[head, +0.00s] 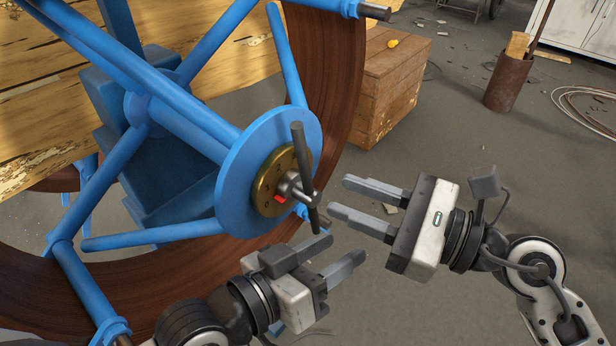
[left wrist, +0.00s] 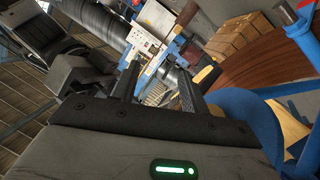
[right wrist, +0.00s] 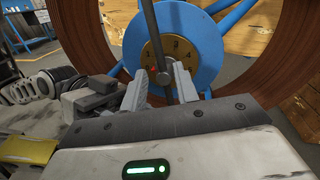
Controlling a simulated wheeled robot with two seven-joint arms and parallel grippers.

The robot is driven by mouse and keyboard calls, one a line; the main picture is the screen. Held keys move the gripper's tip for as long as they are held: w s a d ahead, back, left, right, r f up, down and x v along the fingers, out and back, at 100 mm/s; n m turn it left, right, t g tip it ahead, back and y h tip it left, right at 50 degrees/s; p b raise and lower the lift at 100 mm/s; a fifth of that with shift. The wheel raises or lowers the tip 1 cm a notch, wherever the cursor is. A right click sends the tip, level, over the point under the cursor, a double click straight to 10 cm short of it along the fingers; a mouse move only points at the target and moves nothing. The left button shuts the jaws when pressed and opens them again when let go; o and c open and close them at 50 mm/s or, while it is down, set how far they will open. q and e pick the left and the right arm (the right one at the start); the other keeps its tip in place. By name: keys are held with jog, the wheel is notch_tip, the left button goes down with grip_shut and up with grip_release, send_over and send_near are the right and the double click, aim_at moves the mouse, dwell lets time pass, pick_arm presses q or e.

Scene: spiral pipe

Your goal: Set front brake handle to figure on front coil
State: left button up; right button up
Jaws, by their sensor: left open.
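The front brake handle (head: 299,155) is a dark bar on a metal hub at the centre of a brass numbered dial (head: 268,190). It stands near upright, slightly tilted. A red pointer (head: 281,199) shows beside the hub. The dial, with small digits, also shows in the right wrist view (right wrist: 177,52). My right gripper (head: 338,194) is open, its fingers pointing at the handle from the right, apart from it. In the right wrist view the handle (right wrist: 152,35) appears between the fingertips, beyond them. My left gripper (head: 345,247) is open and empty below the handle. I see no figure on the coil.
The brown coil (head: 335,100) on blue spokes surrounds the blue disc (head: 232,165). A wooden crate (head: 395,90) stands behind. A rusty pipe bin (head: 508,85) and coiled wire (head: 590,105) lie at the upper right. The floor right of the coil is mostly clear.

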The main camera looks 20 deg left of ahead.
aim_at(312, 184)
jog(key=a, duration=0.4)
jog(key=w+a, duration=0.1)
jog(key=a, duration=0.1)
jog(key=shift+a, duration=0.4)
grip_shut()
